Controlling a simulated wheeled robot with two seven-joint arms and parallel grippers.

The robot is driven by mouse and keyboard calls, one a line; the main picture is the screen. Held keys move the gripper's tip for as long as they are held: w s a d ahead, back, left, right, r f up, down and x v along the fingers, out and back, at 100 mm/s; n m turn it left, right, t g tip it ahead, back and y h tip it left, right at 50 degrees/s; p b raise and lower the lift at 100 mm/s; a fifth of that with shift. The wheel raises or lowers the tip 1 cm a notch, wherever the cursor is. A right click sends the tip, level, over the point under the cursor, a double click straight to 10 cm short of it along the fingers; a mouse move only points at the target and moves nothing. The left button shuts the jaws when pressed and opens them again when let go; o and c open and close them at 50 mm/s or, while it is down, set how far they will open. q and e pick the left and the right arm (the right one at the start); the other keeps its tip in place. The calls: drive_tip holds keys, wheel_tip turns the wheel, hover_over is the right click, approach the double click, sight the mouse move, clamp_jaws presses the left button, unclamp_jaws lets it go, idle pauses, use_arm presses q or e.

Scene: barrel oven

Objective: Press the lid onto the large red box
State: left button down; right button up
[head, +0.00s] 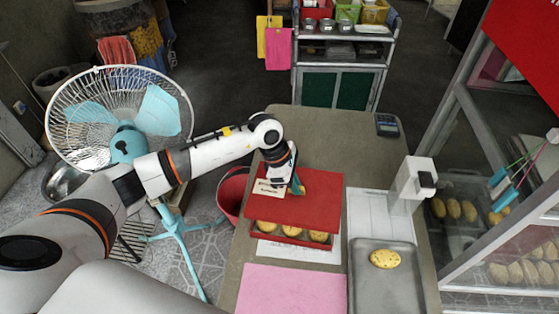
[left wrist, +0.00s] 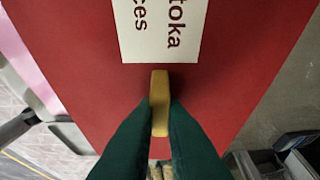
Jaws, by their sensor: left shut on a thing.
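The red lid (head: 318,212) is a flat panel with a white label (head: 268,188). It lies over the back of the large red box (head: 296,243). The box's front part shows uncovered, with several yellow buns (head: 291,230) in it. I cannot tell how much the lid touches the rim. My left gripper (head: 297,189) is above the lid, shut on a yellow handle (left wrist: 160,103) on top of it. In the left wrist view the green fingers (left wrist: 160,125) meet this handle beside the label's edge. My right gripper is not in view.
The box is on a table (head: 320,128). A pink sheet (head: 292,290) lies in front of it. To the right are a metal tray (head: 380,290) with a yellow bun, a white device (head: 408,188) and a glass display case (head: 490,150). A fan (head: 120,120) stands left.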

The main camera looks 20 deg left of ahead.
sight(292, 194)
use_arm(q)
drive_tip(key=shift+s+d+r, duration=0.1)
drive_tip(key=shift+s+d, duration=0.1)
drive_tip(key=shift+s, duration=0.2)
drive_tip(key=shift+f+b, duration=0.95)
drive_tip(key=shift+f, duration=0.9)
drive_tip(key=shift+f+b, duration=0.75)
drive_tip(key=shift+f, duration=0.15)
drive_tip(key=shift+f+b, duration=0.6)
drive_tip(key=shift+f, duration=0.05)
drive_tip(key=shift+b, duration=0.4)
drive_tip(key=shift+f+b, duration=0.85)
drive_tip(key=shift+b, duration=0.25)
drive_tip(key=c, duration=0.9)
unclamp_jaws()
drive_tip(key=shift+o, duration=0.2)
